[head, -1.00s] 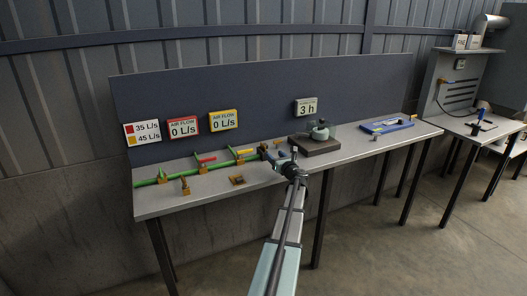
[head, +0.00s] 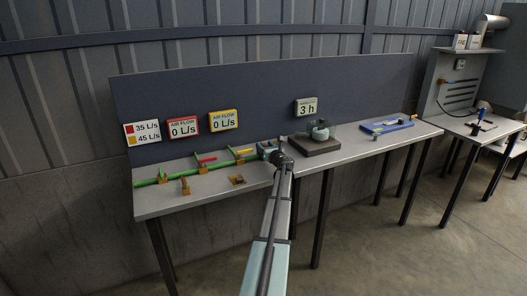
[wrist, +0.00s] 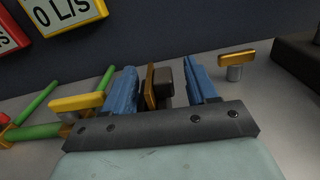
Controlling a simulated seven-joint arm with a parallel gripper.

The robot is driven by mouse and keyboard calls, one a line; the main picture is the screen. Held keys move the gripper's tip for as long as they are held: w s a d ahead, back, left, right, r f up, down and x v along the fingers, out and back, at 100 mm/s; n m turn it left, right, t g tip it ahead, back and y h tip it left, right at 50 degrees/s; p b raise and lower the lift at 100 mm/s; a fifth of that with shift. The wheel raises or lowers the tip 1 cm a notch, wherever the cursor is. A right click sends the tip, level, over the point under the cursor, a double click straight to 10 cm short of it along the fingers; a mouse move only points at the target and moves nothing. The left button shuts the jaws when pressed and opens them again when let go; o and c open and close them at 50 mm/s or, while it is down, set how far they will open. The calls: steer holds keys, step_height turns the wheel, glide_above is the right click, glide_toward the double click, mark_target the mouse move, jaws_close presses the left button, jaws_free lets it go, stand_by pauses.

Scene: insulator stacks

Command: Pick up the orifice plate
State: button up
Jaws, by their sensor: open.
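A brass-coloured upright plate (wrist: 150,88), which looks like the orifice plate, stands between the two blue fingers of my gripper (wrist: 160,75) in the wrist view. A dark block (wrist: 166,84) is right beside it, also between the fingers. The fingers are open, with a visible gap on the right; I cannot tell whether the left one touches the plate. In the head view my gripper (head: 267,149) is at the right end of the green pipe line (head: 205,168) and hides what is between its fingers.
A yellow handle (wrist: 77,103) on the pipe is just left of my fingers. A brass-topped metal post (wrist: 236,62) stands to the right. A dark base with a round pot (head: 318,133) is farther right. Small brass pieces (head: 237,180) lie on the bench's front.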

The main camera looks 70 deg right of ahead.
steer(key=shift+x, duration=1.2)
jaws_close()
